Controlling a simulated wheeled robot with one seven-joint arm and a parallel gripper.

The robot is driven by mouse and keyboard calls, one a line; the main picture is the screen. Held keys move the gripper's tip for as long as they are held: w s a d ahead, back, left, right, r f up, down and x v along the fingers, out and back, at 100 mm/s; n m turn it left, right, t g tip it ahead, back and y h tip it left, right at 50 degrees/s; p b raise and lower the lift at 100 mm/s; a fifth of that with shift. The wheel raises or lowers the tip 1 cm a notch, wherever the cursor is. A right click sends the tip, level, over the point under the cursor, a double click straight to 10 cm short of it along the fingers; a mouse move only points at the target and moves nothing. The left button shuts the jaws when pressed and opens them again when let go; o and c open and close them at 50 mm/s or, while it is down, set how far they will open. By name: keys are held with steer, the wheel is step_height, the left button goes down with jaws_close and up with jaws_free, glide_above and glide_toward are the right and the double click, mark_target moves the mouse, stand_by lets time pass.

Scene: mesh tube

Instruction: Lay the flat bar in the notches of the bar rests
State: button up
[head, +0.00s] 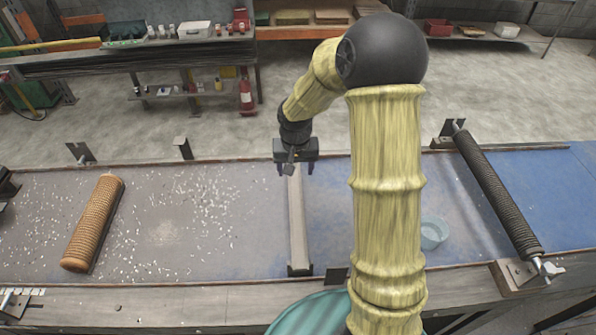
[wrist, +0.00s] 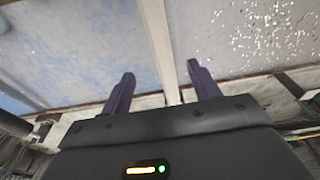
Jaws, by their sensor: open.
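The flat bar (head: 298,225) is a long pale grey strip lying across the bench, from the far edge to the near edge. Its near end meets a dark bar rest (head: 300,270) at the near edge; I cannot tell how it sits in the notch. Its far end is hidden under my gripper (head: 296,169), as is any rest there. My gripper is open above that far end, pointing down. In the wrist view, the bar (wrist: 157,40) runs between the two open fingers of my gripper (wrist: 160,85), with a gap on both sides.
An orange mesh tube (head: 95,222) lies at the left of the bench (head: 250,215), among scattered pale flecks. A dark ribbed roller (head: 495,192) spans the right side. A teal bowl (head: 433,233) stands right of my arm. Small brackets (head: 182,147) line the far edge.

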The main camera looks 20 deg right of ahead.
steer(key=s+r+n, duration=0.1)
steer(key=s+r, duration=0.2)
steer(key=s, duration=0.6)
steer(key=s+r+n, duration=0.1)
steer(key=s+r, duration=0.2)
steer(key=s, duration=0.6)
steer(key=shift+s+d+t, duration=0.2)
steer(key=shift+s+t, duration=0.05)
steer(key=shift+t, duration=0.15)
steer(key=shift+s+b+x, duration=0.25)
steer(key=shift+b+x, duration=0.95)
steer(key=shift+b, duration=0.05)
steer(key=shift+f, duration=0.1)
